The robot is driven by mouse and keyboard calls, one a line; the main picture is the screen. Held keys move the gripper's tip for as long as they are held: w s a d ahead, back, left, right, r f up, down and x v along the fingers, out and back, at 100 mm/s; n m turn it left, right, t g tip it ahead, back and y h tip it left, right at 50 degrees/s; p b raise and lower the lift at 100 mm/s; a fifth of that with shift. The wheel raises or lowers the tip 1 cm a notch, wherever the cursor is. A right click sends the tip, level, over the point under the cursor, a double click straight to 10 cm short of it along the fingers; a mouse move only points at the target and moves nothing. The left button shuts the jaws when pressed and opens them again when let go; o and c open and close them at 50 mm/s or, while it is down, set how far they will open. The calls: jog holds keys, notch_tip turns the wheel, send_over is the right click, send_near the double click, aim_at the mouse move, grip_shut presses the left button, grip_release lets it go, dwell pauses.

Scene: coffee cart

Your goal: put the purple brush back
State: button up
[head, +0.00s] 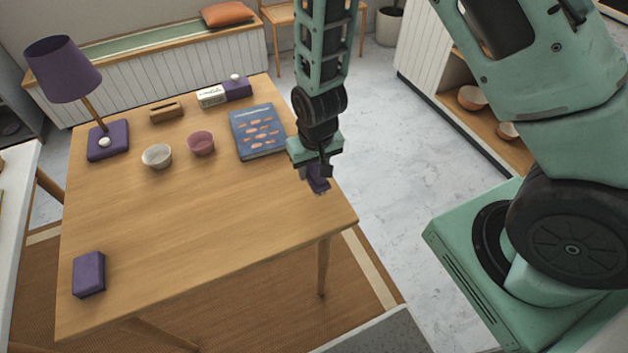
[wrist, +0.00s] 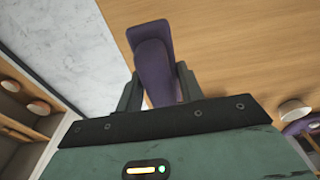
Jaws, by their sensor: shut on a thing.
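The purple brush (wrist: 152,52) is between the two fingers of my gripper (wrist: 158,84) in the wrist view, its wider end pointing away from the palm. In the head view my gripper (head: 317,170) is shut on the brush (head: 319,186), which points down near the right edge of the wooden table (head: 200,235). Most of the brush is hidden by the fingers there, and I cannot tell its exact height above the table.
A blue book (head: 259,132) lies left of my gripper. A pink bowl (head: 201,143), a white bowl (head: 157,156) and a purple lamp (head: 63,70) stand further left. A purple block (head: 88,274) is at the front left. The table's middle is clear.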

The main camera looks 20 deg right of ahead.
aim_at(313, 181)
jog(key=shift+f, duration=2.55)
jog(key=shift+f, duration=0.1)
jog(key=o, duration=0.9)
jog(key=shift+o, duration=0.2)
